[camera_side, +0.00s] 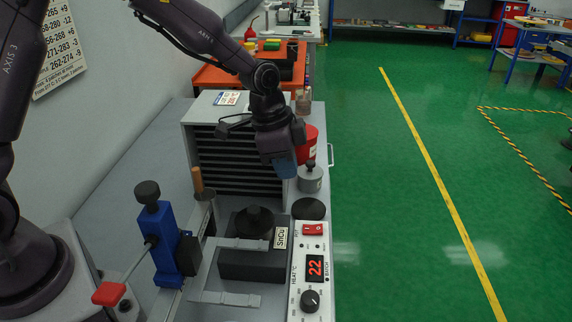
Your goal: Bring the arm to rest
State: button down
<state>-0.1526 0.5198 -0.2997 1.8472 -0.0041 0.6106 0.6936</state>
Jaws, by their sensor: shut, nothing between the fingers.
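My gripper (283,165) hangs from the arm in the upper middle of the side view, pointing down. Its fingers are shut with nothing between them. It is above the bench, in front of the grey drawer cabinet (188,160), and apart from the things below it. Under it and nearer the camera is a dark block (252,265) with a round black knob on top and a small white label.
A heater control box (309,285) reading 22 stands right of the block. A blue clamp (158,235) with a red handle stands left. A grey canister (311,180) and red container (308,143) stand by the cabinet.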

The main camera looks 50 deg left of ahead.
dwell(0.3)
jog(key=s+n, duration=0.1)
jog(key=s, duration=0.1)
jog(key=s+a+r+n, duration=0.1)
jog(key=s, duration=0.1)
jog(key=s+a+r+n+g+y, duration=0.1)
jog(key=s, duration=0.1)
jog(key=shift+s+a+r+n, duration=0.15)
jog(key=shift+a+n, duration=0.05)
jog(key=shift+n, duration=0.2)
jog(key=s+a+r+n+t, duration=0.2)
jog(key=s+r, duration=0.5)
jog(key=s, duration=0.1)
jog(key=s+a+r+n+t+y, duration=0.1)
jog(key=s+a+r+n+t, duration=0.1)
jog(key=s+r, duration=0.5)
jog(key=shift+s+r+n+t, duration=0.3)
jog(key=shift+s+n, duration=0.3)
jog(key=shift+s, duration=0.35)
